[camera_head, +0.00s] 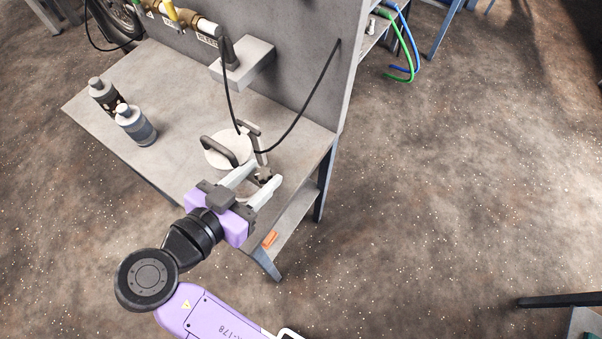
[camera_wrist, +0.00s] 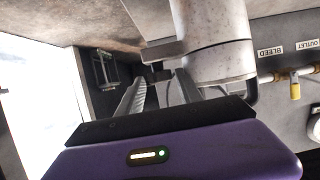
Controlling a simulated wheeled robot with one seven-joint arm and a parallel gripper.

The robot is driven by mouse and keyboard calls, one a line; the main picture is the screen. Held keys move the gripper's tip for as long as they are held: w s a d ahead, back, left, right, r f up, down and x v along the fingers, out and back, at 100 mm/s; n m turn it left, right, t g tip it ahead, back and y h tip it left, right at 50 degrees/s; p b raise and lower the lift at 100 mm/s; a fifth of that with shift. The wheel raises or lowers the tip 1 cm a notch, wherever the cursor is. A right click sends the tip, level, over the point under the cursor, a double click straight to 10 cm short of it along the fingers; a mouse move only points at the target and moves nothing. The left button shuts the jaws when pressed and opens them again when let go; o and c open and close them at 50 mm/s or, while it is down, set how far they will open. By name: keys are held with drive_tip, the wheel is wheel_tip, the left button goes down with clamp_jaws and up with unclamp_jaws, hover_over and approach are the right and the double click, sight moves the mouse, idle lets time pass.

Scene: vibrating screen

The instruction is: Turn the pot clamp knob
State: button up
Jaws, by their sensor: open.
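The pot (camera_head: 216,157) with a pale lid and a dark curved handle stands on the grey bench near its right end. It also shows in the wrist view as a speckled grey cylinder (camera_wrist: 216,40). A dark clamp knob (camera_head: 265,177) sits at the pot's near right side, partly hidden by my fingers. My gripper (camera_head: 266,173) is open, with its two pale fingers reaching to either side of the knob. In the wrist view, a small dark part of the clamp shows just beyond and between the fingertips (camera_wrist: 160,80). I cannot tell whether the fingers touch it.
Two bottles (camera_head: 136,124) stand on the bench (camera_head: 185,75) to the left. Black cables hang from the back panel (camera_head: 300,75) close to the pot. A grey block (camera_head: 243,62) juts from the panel. An orange item (camera_head: 270,239) lies on the lower shelf.

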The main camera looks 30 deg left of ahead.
drive_tip(key=shift+r+n+y, duration=0.15)
drive_tip(key=shift+n+y, duration=0.15)
drive_tip(key=shift+y, duration=0.1)
